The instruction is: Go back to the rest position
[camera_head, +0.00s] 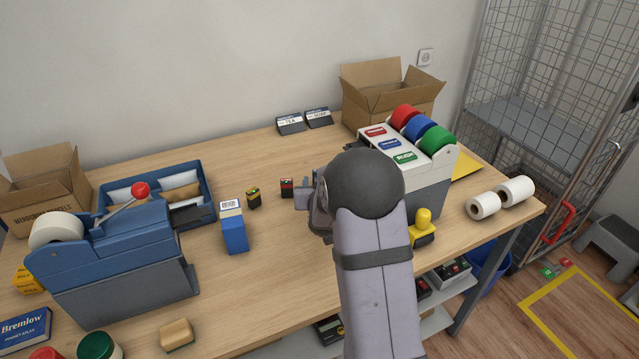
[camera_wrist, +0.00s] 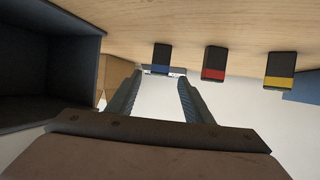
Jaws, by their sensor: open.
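My gripper (camera_head: 303,195) is over the middle of the counter, left of the grey tape dispenser. The arm hides part of it in the head view. A small black-and-red block (camera_head: 287,187) stands just left of the gripper, and a black-and-yellow block (camera_head: 254,197) stands further left. The wrist view, which looks upside down, shows the red-banded block (camera_wrist: 214,64), the yellow-banded block (camera_wrist: 280,70) and a blue-banded block (camera_wrist: 161,58).
The grey dispenser (camera_head: 428,185) with red, blue and green rolls stands close on the right. A yellow-handled stamp (camera_head: 423,228) is beside the arm. A blue-and-white box (camera_head: 234,232), blue tray (camera_head: 206,213) and tape dispenser (camera_head: 110,250) are left. An open carton (camera_head: 385,105) is behind.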

